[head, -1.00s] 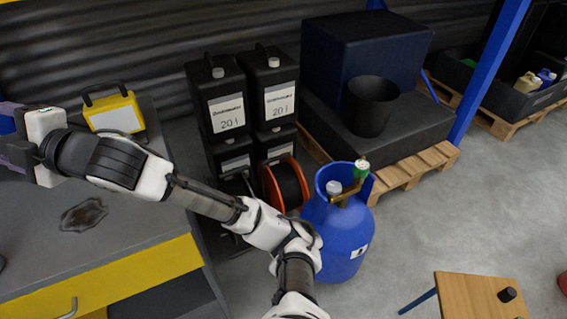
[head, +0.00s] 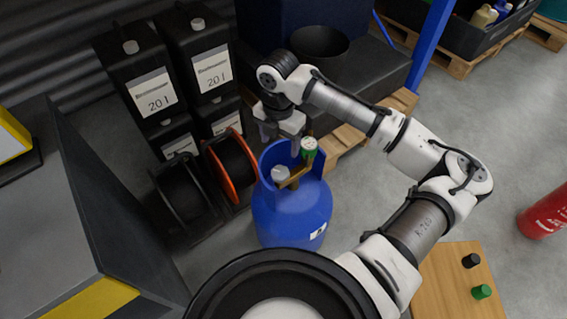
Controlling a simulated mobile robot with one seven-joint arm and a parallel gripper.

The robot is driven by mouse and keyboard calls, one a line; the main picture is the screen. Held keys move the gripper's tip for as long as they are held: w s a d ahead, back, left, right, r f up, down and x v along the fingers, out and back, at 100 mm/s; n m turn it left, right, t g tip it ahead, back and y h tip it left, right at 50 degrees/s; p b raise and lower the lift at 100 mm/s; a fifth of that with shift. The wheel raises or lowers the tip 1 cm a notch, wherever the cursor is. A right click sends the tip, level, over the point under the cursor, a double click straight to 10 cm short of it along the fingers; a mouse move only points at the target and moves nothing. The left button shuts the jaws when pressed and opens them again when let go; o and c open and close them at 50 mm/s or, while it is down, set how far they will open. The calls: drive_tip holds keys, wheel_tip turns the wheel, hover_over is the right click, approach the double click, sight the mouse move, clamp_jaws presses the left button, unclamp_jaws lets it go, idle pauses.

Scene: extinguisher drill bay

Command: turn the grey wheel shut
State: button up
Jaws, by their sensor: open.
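The grey wheel (head: 281,173) sits on the left end of a brass valve piece (head: 294,177) at the top of the blue gas cylinder (head: 290,212). The cylinder stands upright on the floor, with a raised blue collar partly around the valve. My gripper (head: 279,143) is open and empty, pointing down above the back of the collar. It is behind the grey wheel in the picture and close to the green wheel. I cannot tell if a finger touches the collar.
Black 20 l canisters (head: 145,80) and cable reels, one with an orange rim (head: 231,166), stand left of the cylinder. A pallet with a black bin (head: 320,50) is behind. A grey bench (head: 60,220) is left, a wooden table (head: 450,285) front right, a red extinguisher (head: 548,213) far right.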

sight(279, 172)
wheel_tip(279, 172, down, 13)
drive_tip(key=shift+a+r, duration=0.1)
idle(0.4)
drive_tip(key=c, duration=1)
